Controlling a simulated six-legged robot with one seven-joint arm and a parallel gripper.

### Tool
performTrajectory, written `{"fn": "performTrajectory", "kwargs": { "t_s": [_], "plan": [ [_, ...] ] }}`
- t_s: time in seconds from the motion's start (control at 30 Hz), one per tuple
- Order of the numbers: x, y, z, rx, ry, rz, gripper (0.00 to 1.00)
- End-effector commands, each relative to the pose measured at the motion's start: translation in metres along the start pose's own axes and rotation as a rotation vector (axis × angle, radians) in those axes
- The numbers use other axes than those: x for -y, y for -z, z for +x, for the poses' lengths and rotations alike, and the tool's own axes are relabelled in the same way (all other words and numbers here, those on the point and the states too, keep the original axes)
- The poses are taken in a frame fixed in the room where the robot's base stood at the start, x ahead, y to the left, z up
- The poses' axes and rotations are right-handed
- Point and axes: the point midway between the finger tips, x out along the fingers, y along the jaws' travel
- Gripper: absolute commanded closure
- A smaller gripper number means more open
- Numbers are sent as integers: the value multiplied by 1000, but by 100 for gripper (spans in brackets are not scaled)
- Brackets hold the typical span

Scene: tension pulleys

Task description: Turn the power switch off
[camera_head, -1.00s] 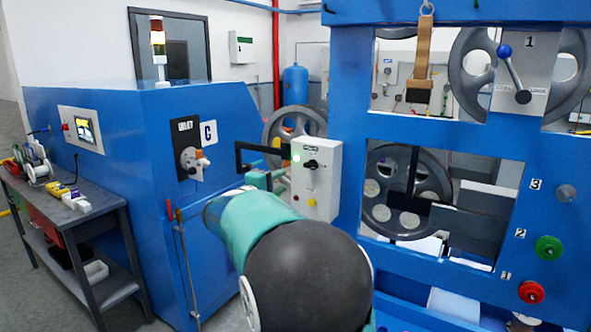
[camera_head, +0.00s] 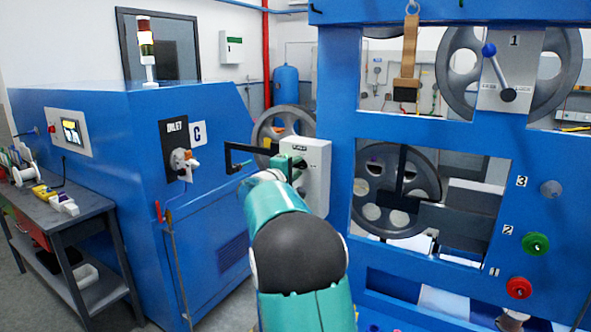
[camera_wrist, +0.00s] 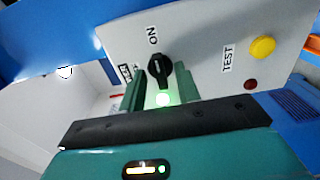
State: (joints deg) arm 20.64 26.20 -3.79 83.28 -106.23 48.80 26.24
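The power switch is a black rotary knob (camera_wrist: 160,70) on the light grey face of a control box (camera_head: 318,165). In the wrist view, its white mark points toward the ON label (camera_wrist: 153,35), and a green lamp (camera_wrist: 163,100) beside it is lit. My gripper (camera_wrist: 161,82) is open, with one green finger on each side of the knob and lamp. I cannot tell whether the fingers touch the knob. In the head view, my gripper (camera_head: 287,168) is in front of the box and hides the knob.
A yellow button (camera_wrist: 263,47), a dark red button (camera_wrist: 250,84) and a TEST label (camera_wrist: 228,60) are on the same face. A black bracket (camera_head: 240,158) is left of the box. The blue machine frame (camera_head: 338,130) stands close on its right.

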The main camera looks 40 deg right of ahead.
Motion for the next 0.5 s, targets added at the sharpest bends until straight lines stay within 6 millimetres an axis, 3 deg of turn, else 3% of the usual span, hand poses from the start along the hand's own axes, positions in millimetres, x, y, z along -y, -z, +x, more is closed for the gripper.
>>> {"fn": "performTrajectory", "kwargs": {
  "t_s": [0.13,0.3,0.5],
  "plan": [
    [0,0,0,0,0,0,69],
    [0,0,0,0,0,0,100],
    [0,0,0,1,0,-3,100]
  ]
}}
